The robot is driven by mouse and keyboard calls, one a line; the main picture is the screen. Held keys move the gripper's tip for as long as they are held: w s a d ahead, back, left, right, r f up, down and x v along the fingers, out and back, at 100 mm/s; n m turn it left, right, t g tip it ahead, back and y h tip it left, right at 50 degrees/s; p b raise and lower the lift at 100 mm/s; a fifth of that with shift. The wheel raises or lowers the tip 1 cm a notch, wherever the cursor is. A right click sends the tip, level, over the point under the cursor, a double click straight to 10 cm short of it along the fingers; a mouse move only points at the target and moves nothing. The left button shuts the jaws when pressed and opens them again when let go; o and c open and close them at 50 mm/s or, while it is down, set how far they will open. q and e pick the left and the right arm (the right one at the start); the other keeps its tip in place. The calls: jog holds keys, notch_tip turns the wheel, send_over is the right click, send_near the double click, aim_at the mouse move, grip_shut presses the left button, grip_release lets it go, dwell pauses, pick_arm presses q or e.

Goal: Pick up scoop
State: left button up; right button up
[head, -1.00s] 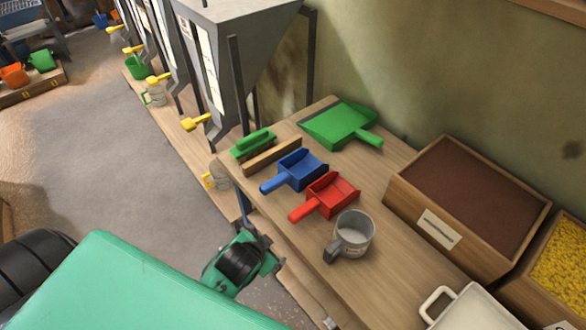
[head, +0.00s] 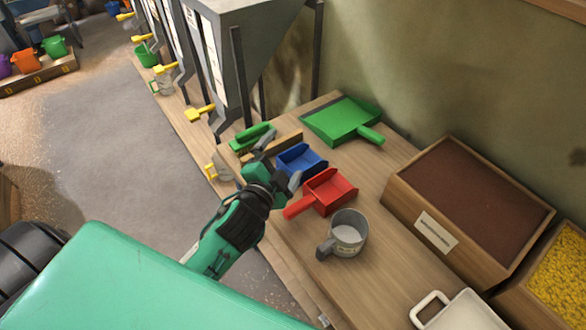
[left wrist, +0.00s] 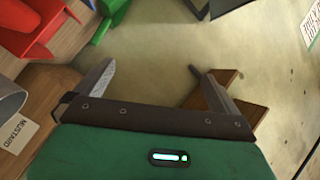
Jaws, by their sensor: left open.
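A blue scoop (head: 301,160) and a red scoop (head: 325,191) lie side by side on the wooden bench (head: 392,262) in the head view. My left gripper (head: 280,160) is open above the bench edge, at the handle side of the blue scoop, and hides that handle. I cannot tell whether it touches the scoop. In the left wrist view its two fingers (left wrist: 150,68) are spread with nothing seen between them. The red scoop (left wrist: 35,25) shows there at upper left. My right gripper is not in view.
A green dustpan (head: 340,120) lies behind the scoops, with a green brush (head: 252,134) to their left. A metal mug (head: 345,233) stands nearer. A wooden box of brown material (head: 470,185) is at right. Grey hoppers (head: 225,60) rise at upper left.

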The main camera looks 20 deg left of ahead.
pick_arm(q)
jog(key=w+d+r+m+t+h, duration=0.35)
jog(key=d+r+m+h, duration=0.7)
jog(key=m, duration=0.55)
jog(key=s+d+r+m+g+h, duration=0.3)
jog(key=d+m+g+h, duration=0.2)
jog(key=m+g+h, duration=0.55)
jog(key=m+g+y, duration=1)
jog(key=m+y, duration=1.1)
jog(key=m, duration=0.1)
send_near(290, 170)
jog(key=s+a+r, duration=0.3)
jog(key=s+a, duration=0.1)
notch_tip(290, 170, down, 8)
jog(key=shift+a+f+p, duration=0.15)
jog(key=shift+f+p, duration=0.1)
jog(key=shift+p, duration=0.7)
notch_tip(290, 170, down, 5)
jog(key=shift+w+r+p, duration=0.15)
jog(key=shift+p, duration=1)
jog(key=shift+f, duration=0.3)
jog(key=c, duration=0.7)
jog(key=shift+c, duration=0.3)
